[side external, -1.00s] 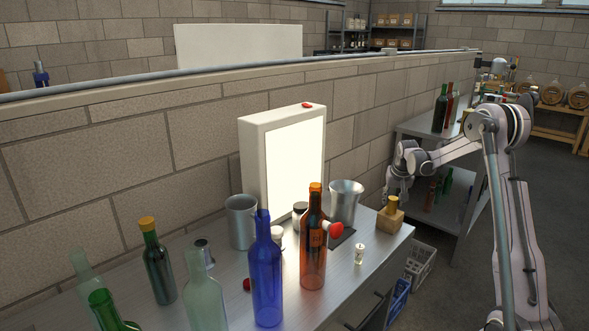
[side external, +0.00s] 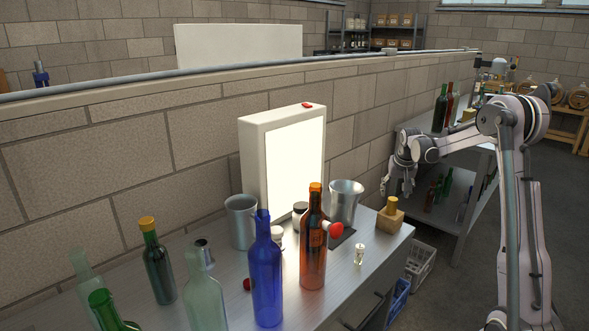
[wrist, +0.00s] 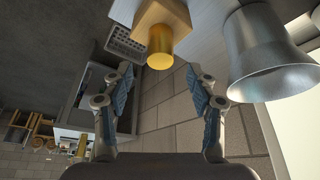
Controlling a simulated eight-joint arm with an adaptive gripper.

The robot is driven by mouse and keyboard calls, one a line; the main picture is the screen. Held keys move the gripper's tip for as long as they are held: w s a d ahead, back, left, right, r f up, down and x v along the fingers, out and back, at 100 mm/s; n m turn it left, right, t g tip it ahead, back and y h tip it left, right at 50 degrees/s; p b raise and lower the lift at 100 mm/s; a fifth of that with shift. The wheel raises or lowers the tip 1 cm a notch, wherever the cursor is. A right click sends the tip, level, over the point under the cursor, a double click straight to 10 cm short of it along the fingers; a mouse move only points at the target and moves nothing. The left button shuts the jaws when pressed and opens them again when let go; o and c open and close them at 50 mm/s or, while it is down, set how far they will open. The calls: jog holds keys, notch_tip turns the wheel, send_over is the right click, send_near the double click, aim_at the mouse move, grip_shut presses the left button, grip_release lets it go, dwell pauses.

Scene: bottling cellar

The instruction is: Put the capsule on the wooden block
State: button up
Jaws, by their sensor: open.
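The wooden block (side external: 389,222) stands at the far right end of the metal bench. A gold cylinder (side external: 393,205), which looks like the capsule, stands upright on top of it. My gripper (side external: 397,190) is above and just behind the block, fingers pointing down. In the wrist view the block (wrist: 172,14) is at the top, with the gold cylinder (wrist: 160,50) sticking out from it toward me. The fingers of my gripper (wrist: 160,80) are spread and empty, apart from the cylinder, with its end beyond and between the fingertips.
A metal bucket (side external: 346,203) is close left of the block; it also looms at right in the wrist view (wrist: 268,55). A lit panel (side external: 290,165) stands at the wall. An orange bottle (side external: 313,245) and a blue bottle (side external: 266,280) stand nearer. A crate (side external: 420,264) is below the bench.

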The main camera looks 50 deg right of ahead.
jog(key=v, duration=0.7)
jog(key=shift+r, duration=0.35)
jog(key=shift+s+a, duration=0.1)
